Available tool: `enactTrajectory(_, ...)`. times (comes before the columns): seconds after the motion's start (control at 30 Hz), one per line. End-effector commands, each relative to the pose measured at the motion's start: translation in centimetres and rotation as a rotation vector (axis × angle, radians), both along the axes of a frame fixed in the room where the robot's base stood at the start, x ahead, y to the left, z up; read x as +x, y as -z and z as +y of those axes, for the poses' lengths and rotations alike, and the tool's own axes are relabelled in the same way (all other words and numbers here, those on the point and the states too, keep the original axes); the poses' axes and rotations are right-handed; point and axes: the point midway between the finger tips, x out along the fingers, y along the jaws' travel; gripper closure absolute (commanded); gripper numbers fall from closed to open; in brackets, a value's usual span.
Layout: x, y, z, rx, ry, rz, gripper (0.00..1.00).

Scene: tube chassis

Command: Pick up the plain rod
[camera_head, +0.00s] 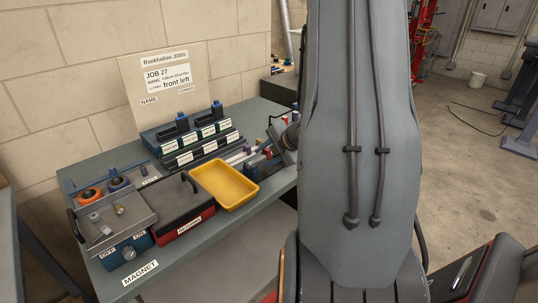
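Several thin pale rods or tubes (238,157) lie at the right end of the table, some with coloured ends. They are small and partly hidden, so I cannot tell which one is the plain rod. A dark wrist part of my arm (288,141) shows beside them, at the left edge of my large grey arm link. The fingertips cannot be made out clearly among the blue and dark parts there. I cannot tell whether my gripper is open or holds anything.
A yellow tray (236,196) stands empty at the table's front right, beside a red-sided lidded box (180,232). A magnet box (128,252) with small metal pieces on top is at front left. Labelled dark racks (202,150) and a job board (167,78) stand behind.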

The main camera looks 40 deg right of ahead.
Motion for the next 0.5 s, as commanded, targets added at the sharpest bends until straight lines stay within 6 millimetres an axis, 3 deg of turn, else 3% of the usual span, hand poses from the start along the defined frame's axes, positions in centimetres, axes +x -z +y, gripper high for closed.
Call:
enactTrajectory(0.03, -0.02, -0.01, -0.02, 0.0, 0.0, 0.0, 0.65)
enactTrajectory(0.23, -0.06, -0.01, -0.07, 0.0, 0.001, 0.0, 0.99)
enactTrajectory(0.5, -0.06, -0.04, -0.09, 0.0, 0.001, 0.0, 1.0)
